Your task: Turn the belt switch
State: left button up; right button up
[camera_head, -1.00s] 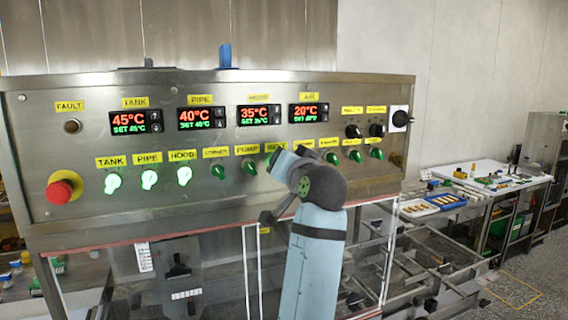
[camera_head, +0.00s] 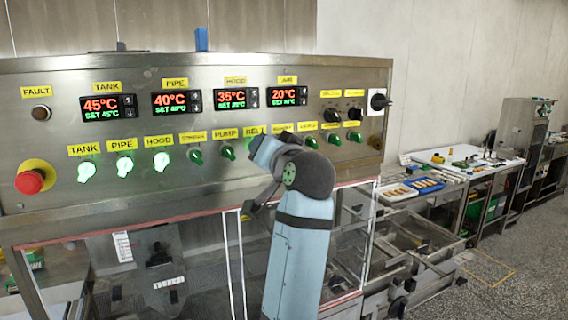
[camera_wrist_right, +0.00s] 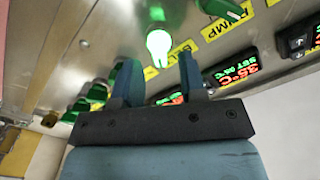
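The belt switch (camera_wrist_right: 158,47) glows green-white in the right wrist view, beside the yellow BELT label (camera_wrist_right: 182,50). In the head view its label (camera_head: 255,130) shows, but my right wrist mostly hides the switch. My right gripper (camera_wrist_right: 158,70) has its two blue fingers apart, with nothing between the tips. The lit knob appears just beyond the gap between them, apart from both fingers as far as I can tell. In the head view the right gripper (camera_head: 262,150) is close to the panel (camera_head: 215,185). My left gripper is not in view.
The pump switch (camera_head: 227,152) is dark green, left of the belt switch. Tank, pipe and hood switches (camera_head: 161,162) are lit. More dark green knobs (camera_head: 311,142) sit to the right. A red emergency button (camera_head: 30,181) is at far left.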

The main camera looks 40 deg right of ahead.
jog(key=b+v, duration=1.1)
jog(key=shift+s+b, duration=0.3)
jog(key=shift+f, duration=0.1)
